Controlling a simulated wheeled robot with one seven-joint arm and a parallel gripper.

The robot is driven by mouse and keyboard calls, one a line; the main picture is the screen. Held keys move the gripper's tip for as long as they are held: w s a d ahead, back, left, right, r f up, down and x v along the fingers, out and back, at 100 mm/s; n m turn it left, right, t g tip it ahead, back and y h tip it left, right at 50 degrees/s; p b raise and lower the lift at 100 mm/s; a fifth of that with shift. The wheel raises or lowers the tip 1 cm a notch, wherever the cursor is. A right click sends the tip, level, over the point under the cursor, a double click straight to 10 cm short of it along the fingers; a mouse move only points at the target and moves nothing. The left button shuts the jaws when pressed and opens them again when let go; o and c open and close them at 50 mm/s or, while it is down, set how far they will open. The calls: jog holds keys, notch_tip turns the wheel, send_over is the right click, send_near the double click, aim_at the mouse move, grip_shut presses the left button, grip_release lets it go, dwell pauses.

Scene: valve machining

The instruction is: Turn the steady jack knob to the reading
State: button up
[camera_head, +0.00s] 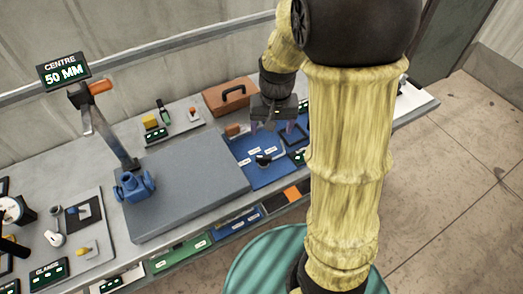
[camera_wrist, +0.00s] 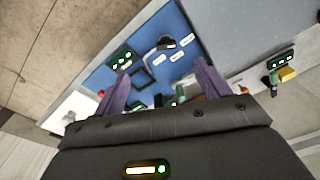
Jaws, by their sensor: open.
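A sign (camera_head: 64,71) at the left of the head view reads "CENTRE 50 MM". Below it, a post with an orange end (camera_head: 100,86) leans down toward a blue valve body (camera_head: 134,186) beside the grey plate. A small black knob-like part (camera_head: 264,160) sits on the blue mat (camera_head: 250,178); it also shows in the wrist view (camera_wrist: 166,43). I cannot tell which part is the steady jack knob. My gripper (camera_head: 272,127) hangs over the back of the blue mat, fingers pointing down. In the wrist view my gripper (camera_wrist: 160,86) has its purple fingers apart, with nothing held between them.
The large grey plate (camera_head: 185,185) is bare. A brown toolbox (camera_head: 230,95) stands at the back, left of my gripper. A tray with a yellow block (camera_head: 150,122) lies behind the plate. Gauges and small parts crowd the far left. Labelled panels (camera_head: 180,252) line the front edge.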

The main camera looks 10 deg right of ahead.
jog(key=m+g+b, duration=0.1)
jog(key=b, duration=0.1)
send_over(263, 156)
notch_tip(263, 156, down, 3)
jog(key=shift+s+d+f, duration=0.1)
jog(key=shift+f, duration=0.1)
notch_tip(263, 156, down, 17)
jog(key=shift+f+p, duration=0.15)
jog(key=shift+p, duration=0.8)
jog(key=c, duration=1)
